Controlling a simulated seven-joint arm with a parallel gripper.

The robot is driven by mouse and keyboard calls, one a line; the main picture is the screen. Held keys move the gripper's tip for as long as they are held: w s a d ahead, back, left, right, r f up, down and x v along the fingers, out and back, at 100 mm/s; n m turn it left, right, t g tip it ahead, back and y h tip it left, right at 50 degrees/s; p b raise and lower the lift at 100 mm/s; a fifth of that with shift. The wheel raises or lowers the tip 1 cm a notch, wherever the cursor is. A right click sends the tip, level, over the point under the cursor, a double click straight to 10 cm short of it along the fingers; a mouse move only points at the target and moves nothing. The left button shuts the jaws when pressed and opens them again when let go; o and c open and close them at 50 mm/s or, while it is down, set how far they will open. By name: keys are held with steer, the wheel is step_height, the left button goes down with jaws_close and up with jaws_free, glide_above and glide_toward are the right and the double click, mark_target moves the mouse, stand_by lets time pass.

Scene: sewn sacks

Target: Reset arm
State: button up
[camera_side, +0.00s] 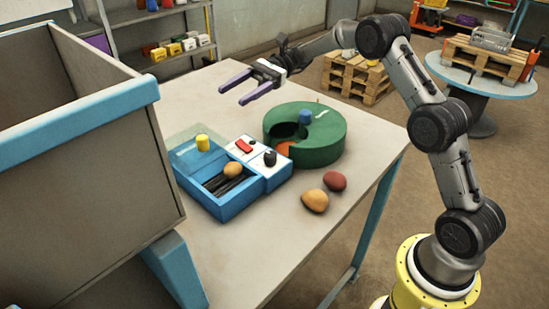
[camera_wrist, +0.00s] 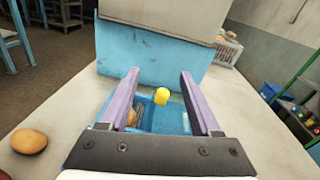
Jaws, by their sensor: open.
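My gripper (camera_side: 251,87) is open and empty, with two purple fingers held above the far part of the table. In the wrist view its fingers (camera_wrist: 160,97) stand apart on either side of the blue box. The blue box (camera_side: 222,209) sits on the table (camera_side: 306,234) below and to the left of my gripper. A tan sack (camera_side: 232,170) lies in it, and a yellow knobbed piece (camera_side: 203,143) is at its clear lid. A tan sack (camera_side: 315,201) and a red sack (camera_side: 335,181) lie on the table near its right edge.
A round green container (camera_side: 325,141) with a blue knob and a notched opening stands right of the blue box. A large grey bin with a blue rim (camera_side: 90,115) blocks the left. The table's far part is clear. Shelves and pallets stand beyond.

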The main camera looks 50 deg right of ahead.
steer(key=s+a+r+n+h, duration=0.25)
steer(key=s+a+r, duration=0.2)
steer(key=s, duration=0.45)
steer(key=s+a+r+n+h, duration=0.25)
steer(key=s+r, duration=0.35)
steer(key=s, duration=0.3)
steer(key=s+d+f+n+t+h, duration=0.25)
steer(key=s+h, duration=0.25)
steer(key=s, duration=0.6)
steer(key=s+d+f+n+t+h, duration=0.4)
steer(key=d+f+n+h, duration=0.3)
steer(key=d+f, duration=0.3)
steer(key=shift+s+d+f+n, duration=0.2)
steer(key=shift+s+d+n, duration=0.2)
steer(key=shift+s+n, duration=0.25)
